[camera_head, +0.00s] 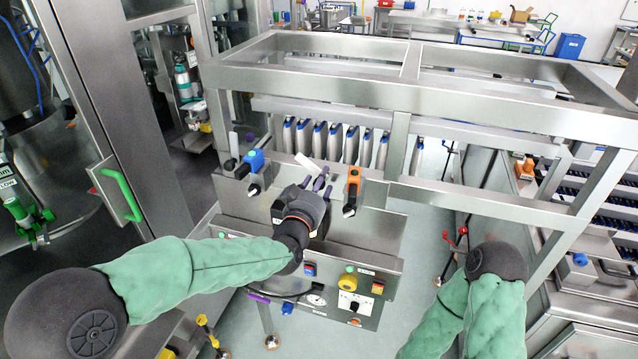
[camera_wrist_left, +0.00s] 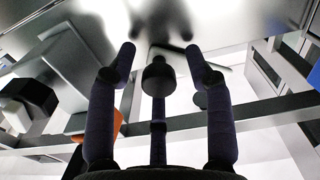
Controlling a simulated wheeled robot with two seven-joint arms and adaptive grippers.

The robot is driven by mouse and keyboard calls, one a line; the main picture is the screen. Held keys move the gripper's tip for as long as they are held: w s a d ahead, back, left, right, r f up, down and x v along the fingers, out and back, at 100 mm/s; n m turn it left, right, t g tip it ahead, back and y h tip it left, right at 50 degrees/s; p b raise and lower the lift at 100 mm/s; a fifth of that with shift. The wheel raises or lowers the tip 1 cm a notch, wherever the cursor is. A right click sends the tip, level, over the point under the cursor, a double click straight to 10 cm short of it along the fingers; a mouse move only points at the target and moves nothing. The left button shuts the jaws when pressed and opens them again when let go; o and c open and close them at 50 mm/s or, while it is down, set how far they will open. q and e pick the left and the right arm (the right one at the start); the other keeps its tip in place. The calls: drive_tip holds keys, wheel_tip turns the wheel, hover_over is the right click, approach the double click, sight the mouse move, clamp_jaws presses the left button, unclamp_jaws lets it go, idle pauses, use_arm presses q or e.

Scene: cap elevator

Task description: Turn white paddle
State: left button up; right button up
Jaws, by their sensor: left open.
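A small white paddle (camera_head: 307,162) shows in the head view on the steel machine front, between a blue-handled valve (camera_head: 253,160) and an orange-handled valve (camera_head: 354,180). My left gripper (camera_head: 318,183) is just below and to the right of the paddle in that view. Its purple fingers point up toward the machine and partly cover that area.
A steel frame (camera_head: 400,85) spans above the work area. Below the gripper is a control panel with a yellow button (camera_head: 348,282), a gauge (camera_head: 316,299) and a knob (camera_head: 355,306). A cabinet door with a green handle (camera_head: 122,195) stands at left.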

use_arm(q)
clamp_jaws()
drive_tip(key=shift+m, duration=0.3)
drive_tip(key=shift+r+m+b, duration=0.1)
drive_tip(key=shift+m+b, duration=0.2)
drive_tip(key=shift+m, duration=0.6)
drive_tip(key=m, duration=0.2)
drive_tip(key=shift+m, duration=0.3)
drive_tip(key=m, duration=0.3)
drive_tip(key=shift+r, duration=0.1)
drive_tip(key=shift+m, duration=1.9)
